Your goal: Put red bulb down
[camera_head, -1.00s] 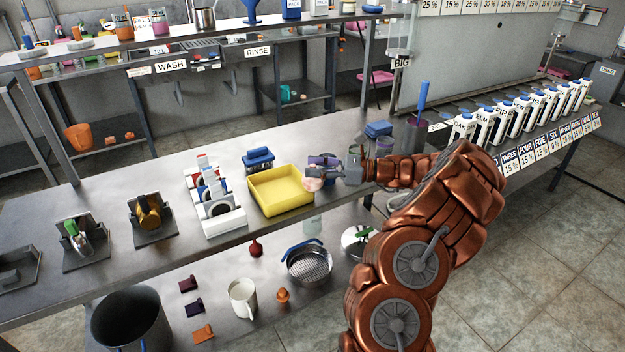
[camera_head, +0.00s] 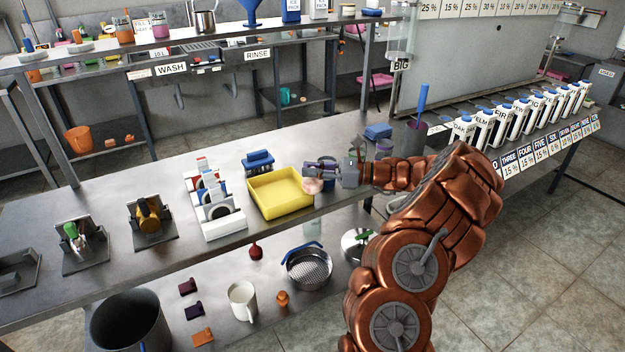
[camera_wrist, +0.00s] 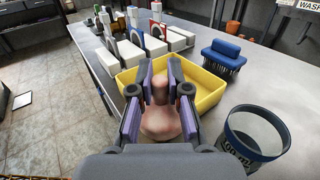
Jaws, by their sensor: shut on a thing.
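A pinkish, pear-shaped bulb (camera_wrist: 160,122) with a narrow neck is between the purple-padded fingers of my gripper (camera_wrist: 160,88). The gripper is shut on it. In the head view the bulb (camera_head: 312,186) shows pale pink below my gripper (camera_head: 318,170), at the right end of the yellow tray (camera_head: 264,206). In the wrist view the tray (camera_wrist: 206,103) lies just beyond the fingers. I cannot tell whether the bulb touches the bench. A darker red bulb (camera_head: 256,251) stands on the lower shelf.
A blue-rimmed cup (camera_wrist: 240,150) stands close to the right of my gripper in the wrist view. A blue brush (camera_head: 258,162) stands behind the tray, and white holders (camera_head: 218,215) are to its left.

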